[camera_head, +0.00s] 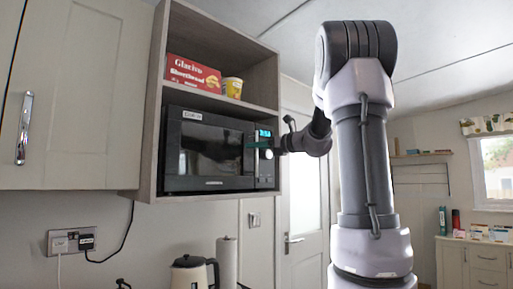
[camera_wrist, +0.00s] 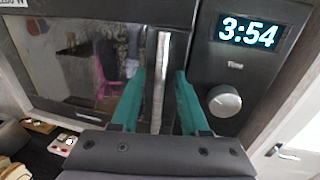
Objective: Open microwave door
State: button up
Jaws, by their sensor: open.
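The black microwave (camera_head: 208,150) sits in the lower compartment of an open wall cabinet, and its door (camera_wrist: 85,60) is closed. The door's upright silver handle (camera_wrist: 161,60) runs along its right side, beside the control panel with a lit "3:54" clock (camera_wrist: 250,32) and a round knob (camera_wrist: 224,101). My gripper (camera_wrist: 160,76) is open, with its teal fingers on either side of the handle and gaps visible between fingers and bar. In the head view my gripper (camera_head: 259,146) is at the microwave's right front; the handle is partly hidden there.
A red shortbread box (camera_head: 193,74) and a yellow cup (camera_head: 232,87) stand on the shelf above. A closed cabinet (camera_head: 75,95) is to the left. A kettle (camera_head: 190,272) and paper roll (camera_head: 226,262) stand below. Open room lies in front of the door.

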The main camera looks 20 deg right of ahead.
grip_shut()
dwell(1.4)
